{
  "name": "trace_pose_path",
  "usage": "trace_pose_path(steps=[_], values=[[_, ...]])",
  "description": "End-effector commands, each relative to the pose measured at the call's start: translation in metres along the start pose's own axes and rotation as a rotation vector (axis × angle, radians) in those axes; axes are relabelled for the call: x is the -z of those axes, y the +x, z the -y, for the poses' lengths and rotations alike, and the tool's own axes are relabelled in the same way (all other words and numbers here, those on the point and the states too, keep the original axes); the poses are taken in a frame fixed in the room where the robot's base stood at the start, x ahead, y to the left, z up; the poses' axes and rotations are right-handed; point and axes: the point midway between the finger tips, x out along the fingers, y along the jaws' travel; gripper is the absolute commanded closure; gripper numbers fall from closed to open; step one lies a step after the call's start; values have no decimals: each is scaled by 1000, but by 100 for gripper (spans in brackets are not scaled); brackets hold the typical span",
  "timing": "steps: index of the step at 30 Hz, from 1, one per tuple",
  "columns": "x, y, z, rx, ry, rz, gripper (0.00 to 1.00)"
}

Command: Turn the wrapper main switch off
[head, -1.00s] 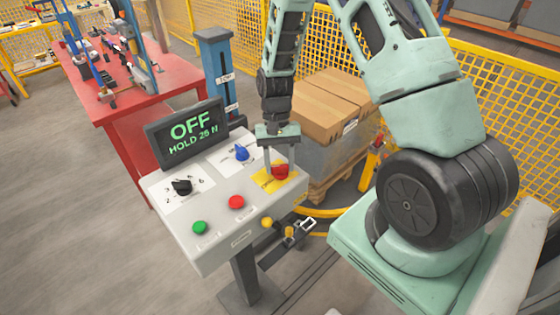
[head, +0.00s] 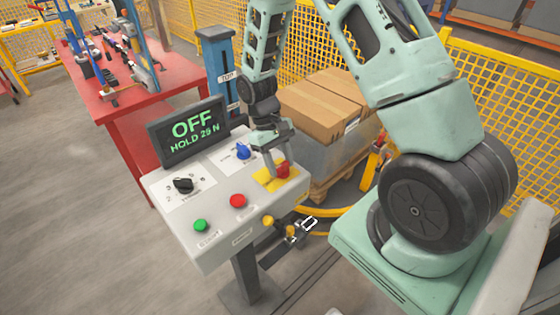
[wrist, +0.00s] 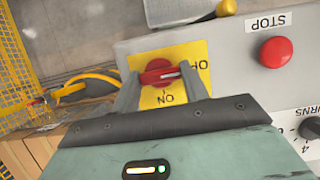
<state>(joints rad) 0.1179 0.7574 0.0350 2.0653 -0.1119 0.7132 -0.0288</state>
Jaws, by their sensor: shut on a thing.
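The red wrapper main switch (head: 283,170) sits on a yellow plate at the right end of the grey control panel (head: 215,245). In the wrist view the red switch (wrist: 157,71) has its handle lying across the picture, its white mark toward the partly hidden OFF label; ON reads upside down below. My gripper (head: 278,169) is shut on the switch handle, one finger at each end in the wrist view. The panel display (head: 193,130) reads OFF, HOLD 29 N in green.
The panel also carries a blue knob (head: 243,151), a black knob (head: 183,185), a red button (head: 238,201) and a green button (head: 201,225). Behind stand a pallet with boxes (head: 325,105) and yellow fencing. A red table (head: 110,100) is at left.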

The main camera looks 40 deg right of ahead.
Motion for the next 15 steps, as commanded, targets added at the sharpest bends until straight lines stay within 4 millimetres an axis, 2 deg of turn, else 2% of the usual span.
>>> trace_pose_path(steps=[13, 14, 15], values=[[1, -1, 0, -5, -11, -4, 78], [1, -1, 0, -5, -11, -4, 47], [1, -1, 0, -5, -11, -3, 36]])
